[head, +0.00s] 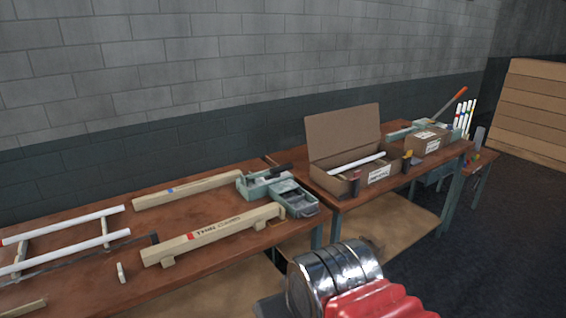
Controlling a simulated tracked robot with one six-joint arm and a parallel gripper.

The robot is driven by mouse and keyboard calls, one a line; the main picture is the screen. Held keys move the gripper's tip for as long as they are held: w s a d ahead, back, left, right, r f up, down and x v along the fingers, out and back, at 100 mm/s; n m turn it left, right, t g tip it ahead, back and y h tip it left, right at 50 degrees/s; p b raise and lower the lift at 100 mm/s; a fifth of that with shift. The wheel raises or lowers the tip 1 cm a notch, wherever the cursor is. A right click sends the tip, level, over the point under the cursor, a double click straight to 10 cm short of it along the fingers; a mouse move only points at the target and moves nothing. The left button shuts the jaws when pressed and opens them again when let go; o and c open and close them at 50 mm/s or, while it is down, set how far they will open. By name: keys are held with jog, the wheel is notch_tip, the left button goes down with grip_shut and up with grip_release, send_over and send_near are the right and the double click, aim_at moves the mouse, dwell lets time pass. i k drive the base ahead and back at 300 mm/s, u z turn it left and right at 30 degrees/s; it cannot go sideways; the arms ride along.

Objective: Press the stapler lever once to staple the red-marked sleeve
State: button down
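A green bench device with a long raised lever ending in an orange-red grip (457,93) stands at the far end of the right table; it looks like the stapler. Its green base (398,133) shows beside a small closed carton (427,139) with a white label, which partly hides it. White tubes with coloured marks (466,115) stand upright just behind its right side. I cannot tell which thing is the red-marked sleeve, or whether anything sits in the stapler. My gripper does not show.
An open cardboard box (344,131) holding a white tube stands on the right table (345,203). The left table (225,238) carries wooden rails (213,234), white tubes (75,224) and a green device (268,185) with a tray. Dark floor (478,250) is clear at right.

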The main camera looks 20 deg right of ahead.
aim_at(263, 175)
jog(key=u, duration=0.25)
jog(key=i, duration=1)
jog(key=u, duration=0.05)
